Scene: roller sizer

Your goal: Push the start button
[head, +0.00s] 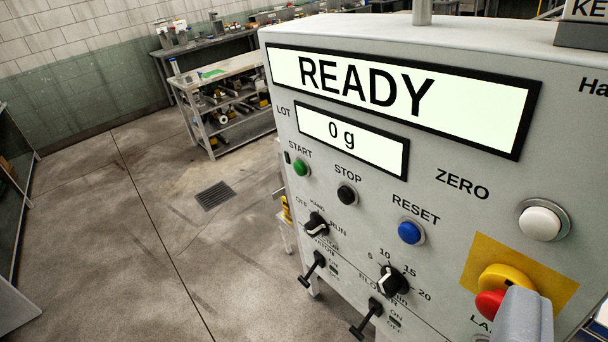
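The green start button (301,168) is on the left side of a light grey control panel (460,160), below the label START. It stands out from the panel face and nothing touches it. The large display (390,92) above reads READY, and the smaller display (350,140) reads 0 g. A grey rounded part, which looks like a piece of my gripper (525,315), shows at the lower right. It overlaps the red stop knob in the picture, well to the right of and below the start button. The fingertips cannot be made out.
Beside start are a black stop button (347,194), a blue reset button (410,231) and a white zero button (541,223). Below are rotary knobs (393,281) and levers (314,266). A red emergency knob (489,304) sits at lower right. Open floor (130,240) lies left.

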